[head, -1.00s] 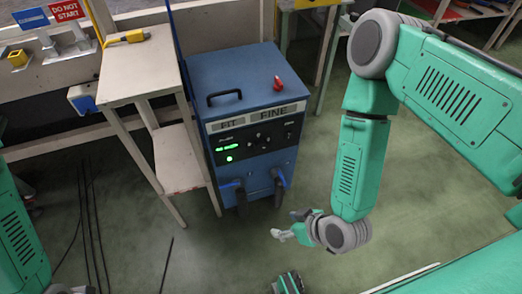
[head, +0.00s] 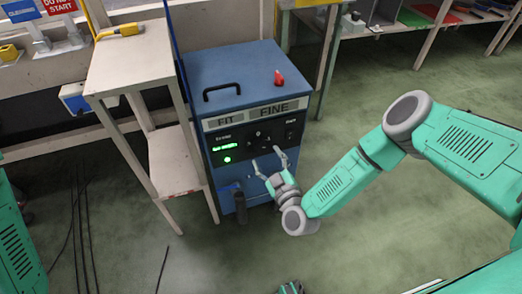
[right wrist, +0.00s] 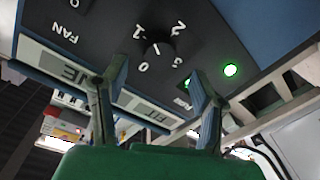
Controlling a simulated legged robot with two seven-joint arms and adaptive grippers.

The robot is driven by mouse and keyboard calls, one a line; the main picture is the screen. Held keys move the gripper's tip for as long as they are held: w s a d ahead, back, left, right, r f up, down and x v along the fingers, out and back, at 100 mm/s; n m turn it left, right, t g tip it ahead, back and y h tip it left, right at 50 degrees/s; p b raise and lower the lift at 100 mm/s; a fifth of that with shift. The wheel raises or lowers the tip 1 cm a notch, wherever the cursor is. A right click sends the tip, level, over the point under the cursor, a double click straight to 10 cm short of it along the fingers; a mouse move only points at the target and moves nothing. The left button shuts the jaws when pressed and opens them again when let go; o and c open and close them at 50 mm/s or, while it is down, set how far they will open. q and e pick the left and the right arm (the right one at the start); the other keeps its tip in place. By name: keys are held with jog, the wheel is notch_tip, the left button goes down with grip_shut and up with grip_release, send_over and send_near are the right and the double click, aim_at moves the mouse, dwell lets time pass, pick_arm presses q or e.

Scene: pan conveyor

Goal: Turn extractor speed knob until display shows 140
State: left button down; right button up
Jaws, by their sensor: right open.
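The blue extractor cabinet (head: 240,75) stands in the middle of the head view, its dark control panel facing me. The green-lit display (head: 224,148) is at the panel's left, its figures too small to read. The round dark speed knob (right wrist: 158,50) shows in the right wrist view, with marks 0 to 3 around it. My right gripper (head: 268,160) is open and empty in front of the panel's lower part. In the right wrist view its open fingers (right wrist: 158,75) frame the knob without gripping it.
A green round light (head: 227,159) sits below the display. A red knob or button (head: 279,78) and a black handle (head: 222,90) are on the cabinet top. A pale wooden stand (head: 135,65) stands close on the left, with a yellow tool (head: 120,31). Floor to the right is clear.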

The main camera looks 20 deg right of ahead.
aim_at(261, 147)
jog(key=w, duration=0.3)
jog(key=w+b, duration=0.1)
jog(key=shift+w+a, duration=0.25)
jog(key=shift+w, duration=0.15)
jog(key=c, duration=1.2)
jog(key=shift+o, duration=0.3)
